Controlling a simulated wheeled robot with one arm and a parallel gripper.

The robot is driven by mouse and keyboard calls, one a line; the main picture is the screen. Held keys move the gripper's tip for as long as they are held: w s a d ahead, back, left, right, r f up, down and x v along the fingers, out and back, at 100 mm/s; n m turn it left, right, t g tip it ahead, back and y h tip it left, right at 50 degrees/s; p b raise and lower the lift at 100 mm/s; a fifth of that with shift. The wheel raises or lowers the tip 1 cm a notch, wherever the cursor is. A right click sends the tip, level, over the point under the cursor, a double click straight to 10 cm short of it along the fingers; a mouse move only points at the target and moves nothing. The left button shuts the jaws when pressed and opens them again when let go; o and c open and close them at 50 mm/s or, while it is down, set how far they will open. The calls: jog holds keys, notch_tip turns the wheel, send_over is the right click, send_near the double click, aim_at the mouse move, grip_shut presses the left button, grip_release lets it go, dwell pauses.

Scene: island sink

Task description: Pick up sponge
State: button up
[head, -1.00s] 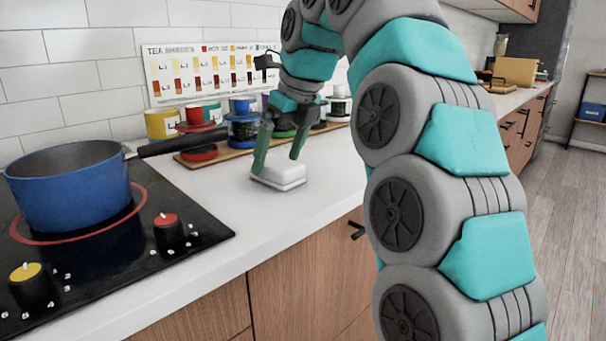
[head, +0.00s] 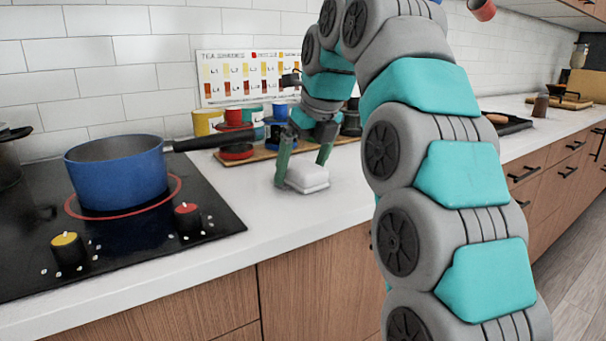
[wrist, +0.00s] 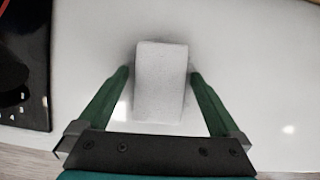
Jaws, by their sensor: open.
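The sponge (head: 307,178) is a pale white-grey block lying on the white counter, to the right of the black cooktop. It also shows in the wrist view (wrist: 161,82), centred between the fingers. My gripper (head: 301,172) is open and points down, with one green finger at the left of the sponge and the other near its far right side. In the wrist view my gripper (wrist: 160,76) has a finger on each side of the sponge, with small gaps visible between them.
A blue pot (head: 117,172) sits on the cooktop (head: 150,240), its dark handle reaching towards the gripper. Behind, a wooden board (head: 262,154) holds several cups and containers near the tiled wall. The counter in front of and left of the sponge is clear.

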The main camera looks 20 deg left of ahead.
jog(key=shift+f, duration=0.15)
jog(key=shift+c, duration=0.5)
jog(key=c, duration=1.2)
